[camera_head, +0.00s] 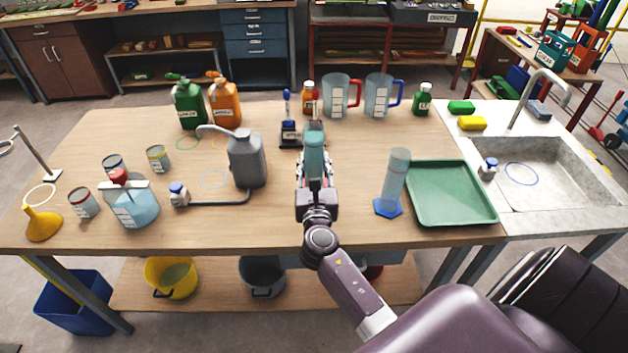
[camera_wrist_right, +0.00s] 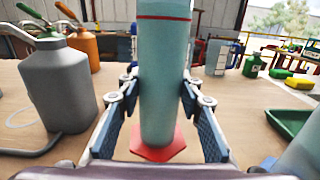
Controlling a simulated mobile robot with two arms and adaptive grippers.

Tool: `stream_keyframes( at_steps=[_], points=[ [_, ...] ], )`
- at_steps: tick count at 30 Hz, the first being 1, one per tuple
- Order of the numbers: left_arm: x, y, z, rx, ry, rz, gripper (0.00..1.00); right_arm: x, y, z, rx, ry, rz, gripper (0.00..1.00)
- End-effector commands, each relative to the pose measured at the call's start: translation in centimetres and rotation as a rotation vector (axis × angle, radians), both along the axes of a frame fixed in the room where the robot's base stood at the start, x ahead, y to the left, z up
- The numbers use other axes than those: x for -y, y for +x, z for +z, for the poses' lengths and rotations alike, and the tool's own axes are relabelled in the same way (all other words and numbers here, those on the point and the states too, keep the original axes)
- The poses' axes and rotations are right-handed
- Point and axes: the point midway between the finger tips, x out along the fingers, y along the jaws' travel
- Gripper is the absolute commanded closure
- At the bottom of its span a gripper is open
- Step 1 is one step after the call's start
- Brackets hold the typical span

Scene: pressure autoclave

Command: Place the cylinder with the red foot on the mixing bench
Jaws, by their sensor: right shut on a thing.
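The cylinder with the red foot (camera_wrist_right: 165,62) stands upright between the fingers of my right gripper (camera_wrist_right: 160,92), which is shut on it. The red hexagonal foot (camera_wrist_right: 158,146) shows below the fingers in the wrist view. In the head view the cylinder (camera_head: 314,150) is over the middle of the wooden bench (camera_head: 270,222), with my right gripper (camera_head: 316,178) in front of it and hiding the foot. I cannot tell whether the foot touches the bench top. My left gripper is not in view.
A grey canister (camera_head: 247,160) stands left of the gripper. A cylinder with a blue foot (camera_head: 397,172) and a green tray (camera_head: 450,192) are to the right. A dark bottle stand (camera_head: 291,133) and two jugs are behind. Bare wood lies between the gripper and the blue-footed cylinder.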

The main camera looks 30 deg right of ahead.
Motion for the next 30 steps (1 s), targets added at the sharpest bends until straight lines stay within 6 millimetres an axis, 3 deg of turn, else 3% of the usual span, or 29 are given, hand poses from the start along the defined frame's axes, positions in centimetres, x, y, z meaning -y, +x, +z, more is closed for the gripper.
stream_keyframes(
  at_steps=[12,25,26,30],
  points=[
    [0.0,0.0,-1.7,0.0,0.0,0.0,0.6,0.0,0.1,-4.6,0.002,-0.004,0.0,1.0],
    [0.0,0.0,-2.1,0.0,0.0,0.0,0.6,0.0,0.0,-5.2,0.003,-0.003,0.0,1.0],
    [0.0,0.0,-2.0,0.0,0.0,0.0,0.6,0.0,0.0,-5.2,0.001,-0.002,0.0,0.63],
    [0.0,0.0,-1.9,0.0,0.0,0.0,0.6,0.0,0.0,-5.1,0.0,-0.001,0.0,0.49]
  ],
)
